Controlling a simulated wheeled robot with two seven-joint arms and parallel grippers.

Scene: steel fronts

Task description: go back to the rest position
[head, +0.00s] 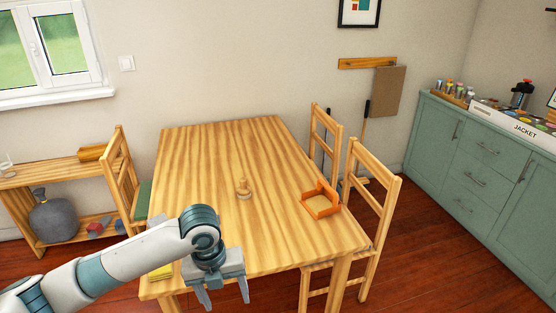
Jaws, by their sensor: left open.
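My left arm comes in from the lower left. My left gripper (226,296) hangs at the near edge of the wooden table (215,160), with its fingers pointing down and spread apart. It is open and nothing shows between the fingers. My right gripper is not in view.
A yellow item (161,272) lies at the near left corner, partly behind my arm. Chairs (366,210) flank the table. A green cabinet (480,165) stands at right.

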